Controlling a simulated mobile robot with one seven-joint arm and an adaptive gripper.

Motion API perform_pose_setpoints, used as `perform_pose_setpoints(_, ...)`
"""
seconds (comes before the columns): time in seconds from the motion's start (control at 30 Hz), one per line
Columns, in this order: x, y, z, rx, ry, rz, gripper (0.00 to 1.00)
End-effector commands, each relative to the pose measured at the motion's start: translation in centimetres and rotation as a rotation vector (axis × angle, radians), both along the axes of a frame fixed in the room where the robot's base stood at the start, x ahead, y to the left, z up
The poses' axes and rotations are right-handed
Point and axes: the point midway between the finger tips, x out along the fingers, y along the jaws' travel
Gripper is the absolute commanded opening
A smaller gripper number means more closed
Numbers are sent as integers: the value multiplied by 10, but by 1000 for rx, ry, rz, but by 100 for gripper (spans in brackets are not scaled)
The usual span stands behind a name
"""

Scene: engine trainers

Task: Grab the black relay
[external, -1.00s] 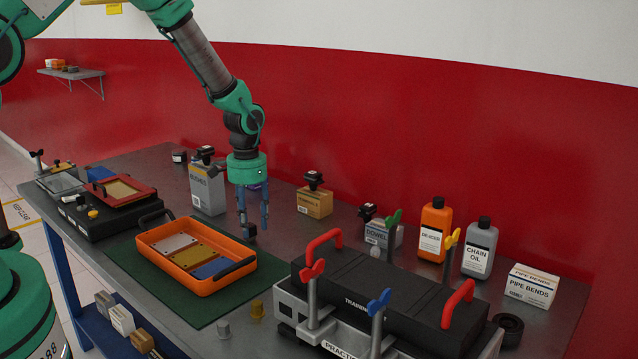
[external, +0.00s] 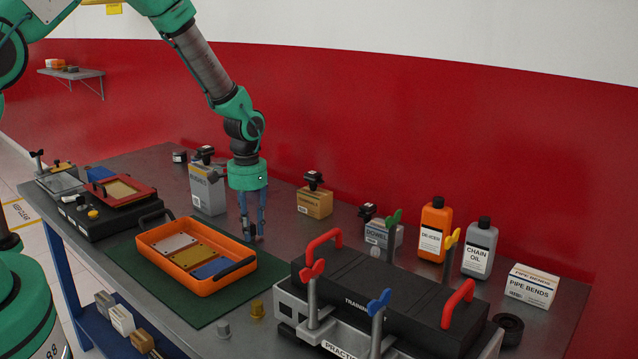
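My gripper (external: 252,238) points straight down over the bench, just behind the orange tray. Its two blue-grey fingers hang with their tips low, near the bench top. A small dark shape shows at the tips, too small to tell from the fingers, so I cannot tell whether anything is between them. Several small black pieces are in view: one on the grey box (external: 205,151), one on the brown box (external: 314,179), one at the DOWEL box (external: 367,211). I cannot tell which black piece is the relay.
The orange tray (external: 150,246) with coloured panels lies on a green mat (external: 130,270) in front of the gripper. A black trainer (external: 370,290) with red handles stands at the right front. Bottles and a PIPE BENDS box (external: 532,286) stand at the right back.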

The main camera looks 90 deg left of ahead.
Motion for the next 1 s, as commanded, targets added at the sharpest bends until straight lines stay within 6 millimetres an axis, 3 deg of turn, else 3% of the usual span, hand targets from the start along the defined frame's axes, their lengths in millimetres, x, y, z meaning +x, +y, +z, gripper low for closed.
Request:
perform_pose_setpoints(0.47,0,0,10,1,-1,0,8)
perform_pose_setpoints(1.0,1,0,86,1,-1,0,8)
